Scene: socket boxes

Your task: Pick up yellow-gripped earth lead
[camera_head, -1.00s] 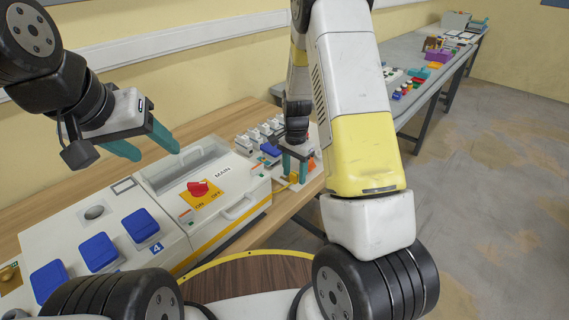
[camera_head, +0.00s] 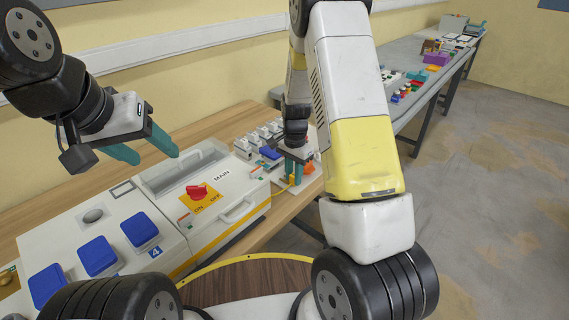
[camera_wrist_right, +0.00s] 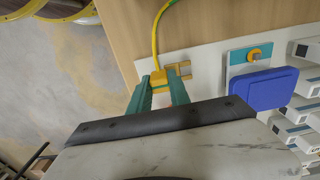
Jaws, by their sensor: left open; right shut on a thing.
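The earth lead's yellow grip (camera_wrist_right: 158,79) sits between the teal fingers of my right gripper (camera_wrist_right: 159,86) in the right wrist view. A yellow-green cable (camera_wrist_right: 156,28) runs up from the grip. The right gripper is shut on this grip, low over the pale board. In the head view my right gripper (camera_head: 293,171) is at the right end of the bench equipment, and the grip is mostly hidden there. My left gripper (camera_head: 147,146) is open and empty above the main switch box.
The main switch box (camera_head: 232,207) has a red knob (camera_head: 197,191) and a clear-lidded recess. Blue covers (camera_head: 97,256) line the box at left. Beside the right gripper are a blue cover (camera_wrist_right: 262,88) and several white switches (camera_wrist_right: 300,110). Another table (camera_head: 430,82) with small items stands behind.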

